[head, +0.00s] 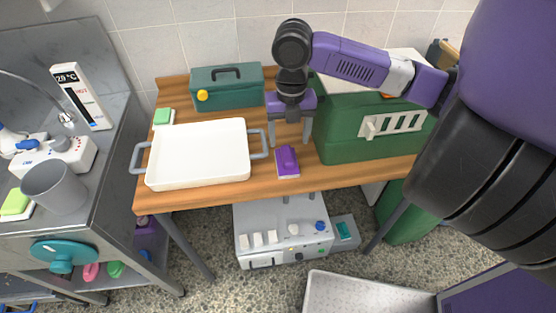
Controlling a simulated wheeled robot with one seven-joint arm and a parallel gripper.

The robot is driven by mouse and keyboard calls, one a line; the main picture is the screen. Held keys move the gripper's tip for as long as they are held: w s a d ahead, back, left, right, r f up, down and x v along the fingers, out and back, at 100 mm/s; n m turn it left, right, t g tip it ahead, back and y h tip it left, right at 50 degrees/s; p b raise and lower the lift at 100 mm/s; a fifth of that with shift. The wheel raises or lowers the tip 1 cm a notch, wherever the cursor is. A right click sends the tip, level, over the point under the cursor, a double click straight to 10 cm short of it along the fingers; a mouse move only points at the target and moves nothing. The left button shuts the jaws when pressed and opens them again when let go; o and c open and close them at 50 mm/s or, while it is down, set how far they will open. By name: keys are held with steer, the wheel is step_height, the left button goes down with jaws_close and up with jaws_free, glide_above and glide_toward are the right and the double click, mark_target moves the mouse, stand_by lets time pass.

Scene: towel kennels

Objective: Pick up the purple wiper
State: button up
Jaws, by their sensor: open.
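The purple wiper (287,161) lies on the wooden table, just right of the white tray. It has a purple body with a raised grip on a pale base edge. My gripper (289,145) points down from the arm just behind and above the wiper. Its two grey fingers are apart, with nothing seen between them. I cannot tell from this view how high the fingertips are above the table.
A white tray (198,179) with grey handles is left of the wiper. A green toolbox (226,88) stands behind, and a large green crate (345,135) is close on the right. A green-and-white sponge (163,117) lies at the back left. The table's front edge (330,183) is near the wiper.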

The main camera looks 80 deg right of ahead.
mark_target(287, 153)
steer(key=f, duration=0.2)
steer(key=f+p, duration=0.1)
steer(key=f, duration=0.2)
steer(key=a+f, duration=0.1)
steer(key=f, duration=0.1)
steer(key=shift+w+f, duration=0.15)
steer(key=shift+f, duration=0.1)
steer(key=shift+c, duration=0.2)
steer(key=c, duration=1.1)
